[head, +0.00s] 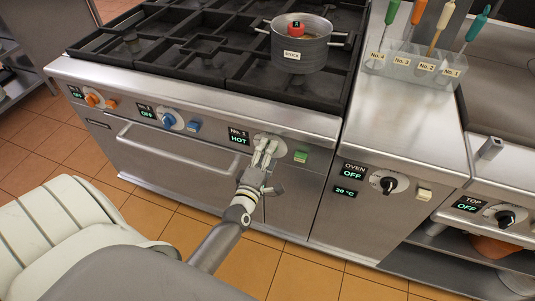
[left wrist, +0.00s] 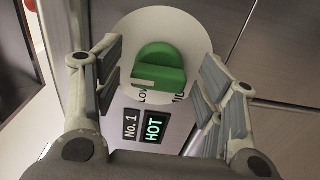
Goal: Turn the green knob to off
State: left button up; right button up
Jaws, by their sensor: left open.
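The green knob (left wrist: 160,68) sits on a round white plate (left wrist: 205,45) in the left wrist view, with a white mark on its lower left and partly covered dial lettering below it. The No. 1 display (left wrist: 152,128) beside it reads HOT; it also shows in the head view (head: 239,136). My left gripper (head: 265,150) is at the front panel, its open fingers on either side of the knob in the left wrist view (left wrist: 160,75). I see a gap between knob and fingers on both sides. In the head view the gripper hides the knob. My right gripper is not in view.
A green square button (head: 300,156) is just right of the gripper. Blue (head: 169,121) and orange (head: 92,100) knobs are farther left; the oven knob (head: 388,185) is right. A door handle (head: 170,144) runs below the panel. A pot (head: 300,52) stands on the grates.

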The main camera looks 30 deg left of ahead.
pick_arm(q)
jog(key=v, duration=1.1)
jog(key=shift+s, duration=0.4)
